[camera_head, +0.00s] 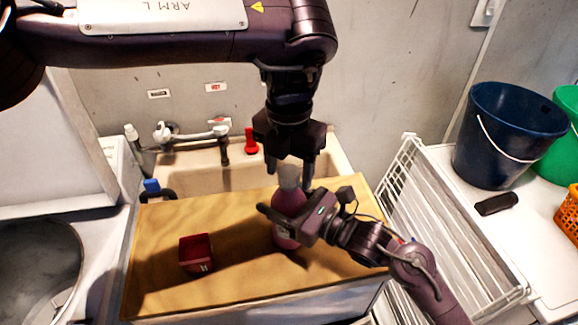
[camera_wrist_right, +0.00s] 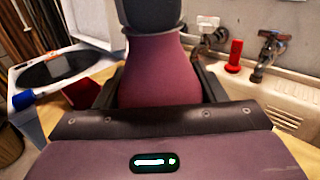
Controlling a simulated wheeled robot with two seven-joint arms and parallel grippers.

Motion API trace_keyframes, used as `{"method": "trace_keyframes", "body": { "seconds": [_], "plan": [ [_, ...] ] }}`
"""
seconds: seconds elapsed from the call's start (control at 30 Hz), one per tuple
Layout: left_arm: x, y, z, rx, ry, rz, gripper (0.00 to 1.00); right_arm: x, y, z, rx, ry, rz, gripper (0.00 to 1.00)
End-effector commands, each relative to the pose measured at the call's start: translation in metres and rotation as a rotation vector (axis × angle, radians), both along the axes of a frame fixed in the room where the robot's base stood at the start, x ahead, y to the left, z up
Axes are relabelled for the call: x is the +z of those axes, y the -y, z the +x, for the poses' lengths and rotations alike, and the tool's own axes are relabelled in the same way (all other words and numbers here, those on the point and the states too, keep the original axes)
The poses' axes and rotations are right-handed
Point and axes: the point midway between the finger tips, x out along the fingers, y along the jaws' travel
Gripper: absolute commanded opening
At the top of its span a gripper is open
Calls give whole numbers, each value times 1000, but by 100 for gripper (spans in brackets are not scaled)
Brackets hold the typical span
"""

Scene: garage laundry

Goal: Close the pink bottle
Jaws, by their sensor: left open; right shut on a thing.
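The pink bottle (camera_head: 287,203) stands upright on the wooden board (camera_head: 165,225). It also shows in the right wrist view (camera_wrist_right: 160,72). A grey cap (camera_head: 289,175) sits at the bottle's top; its lower part shows in the right wrist view (camera_wrist_right: 148,12). I cannot tell whether it is screwed tight. My right gripper (camera_head: 300,207) is shut on the bottle's body, with a finger on either side. My left gripper (camera_head: 289,178) points down from above, open, its fingers on either side of the cap with a gap visible.
A small red box (camera_head: 196,253) stands on the board, left of the bottle. Behind are a sink (camera_head: 200,180) with taps and a red object (camera_head: 251,141). A white drying rack (camera_head: 430,215) and a dark blue bucket (camera_head: 508,135) are at the right. The board's front left is clear.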

Motion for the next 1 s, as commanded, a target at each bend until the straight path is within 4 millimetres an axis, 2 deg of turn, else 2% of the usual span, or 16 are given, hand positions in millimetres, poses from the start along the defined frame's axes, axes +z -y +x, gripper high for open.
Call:
{"method": "trace_keyframes", "body": {
  "seconds": [0.23,0.57,0.87,1.0],
  "plan": [
    [6,0,0,1,1,-1,56,0,0,0,-1,0,0,0],
    [44,1,0,1,1,-1,56,0,0,0,-1,0,0,0],
    [45,0,0,5,-1,0,54,0,0,0,-1,-1,1,0],
    [48,0,0,90,0,0,54,0,0,0,-1,-1,1,0]
  ]
}}
